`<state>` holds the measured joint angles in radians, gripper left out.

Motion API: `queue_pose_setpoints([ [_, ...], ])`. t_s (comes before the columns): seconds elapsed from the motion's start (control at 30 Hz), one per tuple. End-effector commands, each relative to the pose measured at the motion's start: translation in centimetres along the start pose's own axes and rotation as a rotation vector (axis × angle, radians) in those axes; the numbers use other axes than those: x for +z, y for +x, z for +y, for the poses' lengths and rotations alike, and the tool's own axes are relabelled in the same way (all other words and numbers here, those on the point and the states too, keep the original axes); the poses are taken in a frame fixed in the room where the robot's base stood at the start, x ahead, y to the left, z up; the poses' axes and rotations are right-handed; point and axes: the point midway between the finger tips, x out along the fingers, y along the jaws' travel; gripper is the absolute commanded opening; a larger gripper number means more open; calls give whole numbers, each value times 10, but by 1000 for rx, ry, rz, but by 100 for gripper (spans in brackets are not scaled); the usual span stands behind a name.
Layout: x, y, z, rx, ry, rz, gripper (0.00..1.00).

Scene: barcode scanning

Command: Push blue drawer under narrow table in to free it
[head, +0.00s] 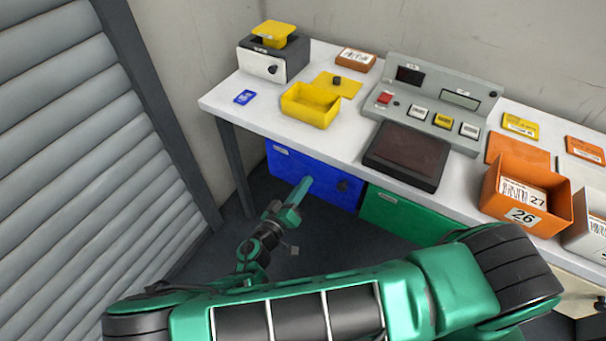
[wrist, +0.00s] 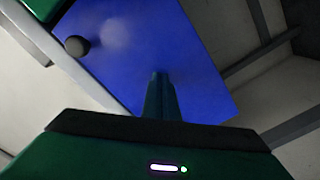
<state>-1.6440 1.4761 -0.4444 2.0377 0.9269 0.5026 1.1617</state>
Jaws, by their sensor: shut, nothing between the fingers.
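The blue drawer (head: 328,184) sits under the left part of the narrow white table (head: 230,105). Its front has a dark round knob at the right. In the wrist view the blue drawer front (wrist: 200,60) fills the middle, with the knob (wrist: 76,46) at the upper left. My gripper (head: 304,184) is shut and empty, its fingertips in front of the drawer face, left of the knob. In the wrist view my closed fingers (wrist: 160,90) point at the drawer front. I cannot tell whether they touch it.
A green drawer (head: 400,212) sits right of the blue one. On the table are a yellow box (head: 312,106), a scanner console (head: 430,105), a dark pad (head: 407,152) and an orange bin (head: 525,200). A table leg (head: 235,165) and shutter wall (head: 70,150) stand at left.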

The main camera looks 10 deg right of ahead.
Motion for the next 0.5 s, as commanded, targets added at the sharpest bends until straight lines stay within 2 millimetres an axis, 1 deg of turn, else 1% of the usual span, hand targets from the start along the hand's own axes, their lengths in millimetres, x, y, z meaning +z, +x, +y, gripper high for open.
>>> queue_pose_setpoints([
  [0.17, 0, 6, 0, 2, 0, 0, 0],
  [0.33, 0, 5, 0, 1, 0, 0, 0],
  [0.43, 0, 3, 0, 1, 0, 0, 0],
  [0.5, 0, -3, 0, 0, 0, 0, 0],
])
